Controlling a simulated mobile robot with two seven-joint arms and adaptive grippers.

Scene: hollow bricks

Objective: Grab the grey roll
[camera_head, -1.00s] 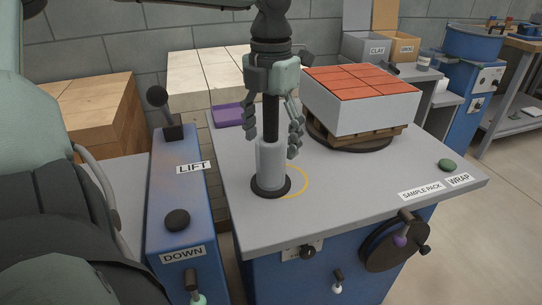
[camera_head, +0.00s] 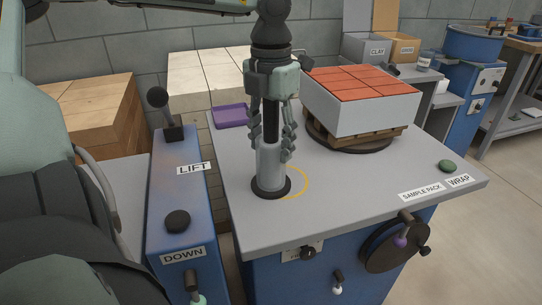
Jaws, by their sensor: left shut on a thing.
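The grey roll (camera_head: 270,170) stands upright on a round black base (camera_head: 271,190) on the grey table top. A dark post or core rises from its top between my fingers. My left gripper (camera_head: 272,140) comes down from above, with its fingers closed in on both sides of the dark post and the roll's upper end. It is shut on the roll. Where the far fingers touch is hidden. My right gripper is not in view.
A yellow ring mark (camera_head: 304,181) lies beside the base. A pallet with a white-sided pack of red bricks (camera_head: 360,100) stands behind right. A purple tray (camera_head: 230,116) lies at the back left. A blue lift console (camera_head: 190,220) is left.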

